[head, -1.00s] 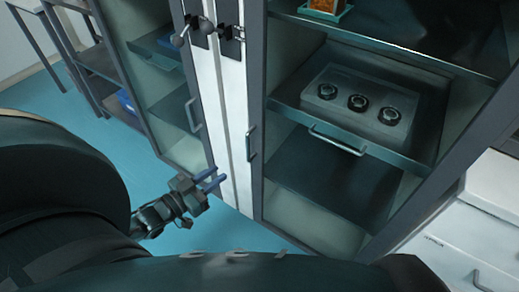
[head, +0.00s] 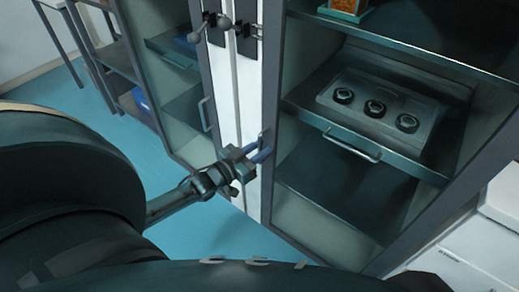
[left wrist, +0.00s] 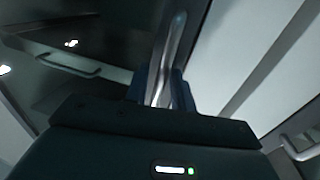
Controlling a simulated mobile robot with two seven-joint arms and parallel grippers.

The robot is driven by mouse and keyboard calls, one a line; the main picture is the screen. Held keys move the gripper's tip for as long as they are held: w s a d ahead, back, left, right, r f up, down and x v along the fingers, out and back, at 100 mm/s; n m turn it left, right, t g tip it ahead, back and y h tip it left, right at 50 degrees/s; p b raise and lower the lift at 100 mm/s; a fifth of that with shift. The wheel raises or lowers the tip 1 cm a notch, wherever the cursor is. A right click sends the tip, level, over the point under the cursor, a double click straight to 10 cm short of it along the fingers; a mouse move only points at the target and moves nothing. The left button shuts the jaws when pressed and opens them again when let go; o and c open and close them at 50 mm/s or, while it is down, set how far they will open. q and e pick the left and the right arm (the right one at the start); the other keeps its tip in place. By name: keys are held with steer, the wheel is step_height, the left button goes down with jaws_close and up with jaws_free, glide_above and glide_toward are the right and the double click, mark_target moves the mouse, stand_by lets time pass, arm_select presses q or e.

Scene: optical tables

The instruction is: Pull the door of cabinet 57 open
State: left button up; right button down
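The right-hand cabinet has a grey-framed, see-through door (head: 272,100) that looks closed. A slim vertical handle (head: 263,138) sits on its left edge. No number is readable, so I cannot confirm this is cabinet 57. My left gripper (head: 260,150) is at this handle, with its blue fingers level with the handle's lower part. In the left wrist view the metal handle (left wrist: 173,45) runs down between the two fingers (left wrist: 160,88). The fingers look open around it, and contact is hard to tell. My right gripper is not in view.
White drawers (head: 470,255) stand at the right. Blue floor (head: 145,140) shows at the left.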

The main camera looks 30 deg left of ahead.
arm_select(q)
jaws_close()
stand_by(0.3)
stand_by(0.3)
